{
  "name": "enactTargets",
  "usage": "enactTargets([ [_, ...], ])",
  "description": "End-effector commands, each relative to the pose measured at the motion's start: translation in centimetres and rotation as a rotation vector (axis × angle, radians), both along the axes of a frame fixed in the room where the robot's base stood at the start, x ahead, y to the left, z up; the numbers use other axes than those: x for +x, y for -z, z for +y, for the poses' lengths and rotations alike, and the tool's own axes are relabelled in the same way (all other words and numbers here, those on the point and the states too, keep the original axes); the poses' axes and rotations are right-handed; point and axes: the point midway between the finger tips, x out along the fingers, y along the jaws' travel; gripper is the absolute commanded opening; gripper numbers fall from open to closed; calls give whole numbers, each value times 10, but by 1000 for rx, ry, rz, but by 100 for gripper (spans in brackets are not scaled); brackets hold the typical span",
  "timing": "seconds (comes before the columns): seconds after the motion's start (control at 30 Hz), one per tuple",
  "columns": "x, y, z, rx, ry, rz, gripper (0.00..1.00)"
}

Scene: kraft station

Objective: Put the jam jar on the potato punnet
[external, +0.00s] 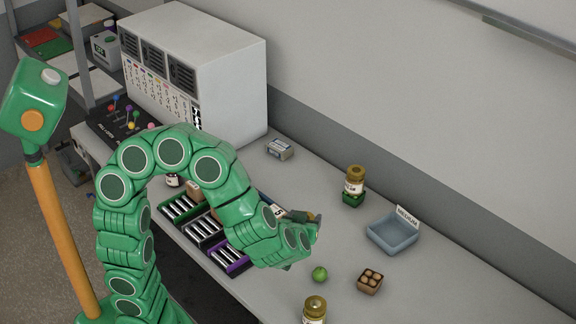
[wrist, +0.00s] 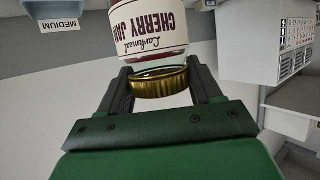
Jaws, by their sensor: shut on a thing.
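The cherry jam jar (wrist: 148,28) has a white label, dark red print and a gold lid (wrist: 160,82). In the wrist view it appears upside down, with the lid between the two dark fingers. My gripper (wrist: 163,85) is shut on the jar at its lid. In the external view my gripper (external: 302,217) is above the table, left of and farther back than the potato punnet; the held jar is mostly hidden there by my arm. The potato punnet (external: 370,287), a small brown box with several round brown potatoes, stands on the table at the right.
A green fruit (external: 319,274) lies left of the punnet. A gold-lidded jar (external: 315,308) stands at the front; another (external: 355,181) stands on a green punnet (external: 353,199). A blue-grey tray (external: 393,236) marked MEDIUM is behind. Dark racks (external: 203,232) lie beside my arm.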

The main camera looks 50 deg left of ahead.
Motion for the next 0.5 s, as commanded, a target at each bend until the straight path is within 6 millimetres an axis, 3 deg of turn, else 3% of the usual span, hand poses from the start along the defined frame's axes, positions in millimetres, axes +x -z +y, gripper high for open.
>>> enactTargets([
  [0.17,-5,-8,-16,-3,48,0,19],
  [0.5,-22,-37,-86,-4,262,3,19],
])
